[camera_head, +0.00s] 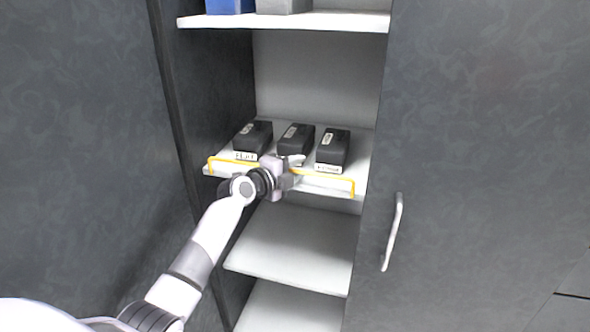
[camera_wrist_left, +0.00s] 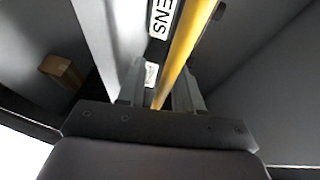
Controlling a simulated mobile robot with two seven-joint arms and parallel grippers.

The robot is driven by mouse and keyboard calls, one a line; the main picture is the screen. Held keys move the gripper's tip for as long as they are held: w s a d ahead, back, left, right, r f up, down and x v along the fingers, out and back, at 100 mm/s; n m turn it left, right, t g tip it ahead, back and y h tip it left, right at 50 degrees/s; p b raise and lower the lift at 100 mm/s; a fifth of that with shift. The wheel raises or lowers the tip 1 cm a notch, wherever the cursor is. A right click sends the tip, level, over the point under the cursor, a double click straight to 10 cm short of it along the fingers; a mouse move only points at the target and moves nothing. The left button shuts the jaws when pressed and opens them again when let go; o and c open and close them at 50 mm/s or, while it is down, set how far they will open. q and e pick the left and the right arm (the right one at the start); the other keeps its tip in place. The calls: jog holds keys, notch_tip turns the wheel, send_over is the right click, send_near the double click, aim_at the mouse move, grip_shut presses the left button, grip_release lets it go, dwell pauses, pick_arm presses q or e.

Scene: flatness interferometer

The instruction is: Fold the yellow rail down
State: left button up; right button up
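The yellow rail (camera_head: 325,176) runs along the front edge of the middle shelf (camera_head: 362,150), standing up above the edge with a bent end at each side. My left gripper (camera_head: 288,172) is at the middle of the rail and hides part of it. In the left wrist view the yellow rail (camera_wrist_left: 185,45) passes lengthwise between the two fingers of the left gripper (camera_wrist_left: 160,95). A gap shows between the rail and the left-hand finger, so the gripper looks open around it. I cannot tell whether the other finger touches the rail. My right gripper is not in view.
Three black labelled cases (camera_head: 332,150) lie on the shelf behind the rail. An upper shelf (camera_head: 330,22) holds a blue box (camera_head: 229,5) and a grey box (camera_head: 283,5). Lower shelves (camera_head: 300,245) are bare. A door with a handle (camera_head: 393,232) stands at the right.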

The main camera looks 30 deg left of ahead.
pick_arm(q)
jog(key=shift+c, duration=0.3)
grip_shut()
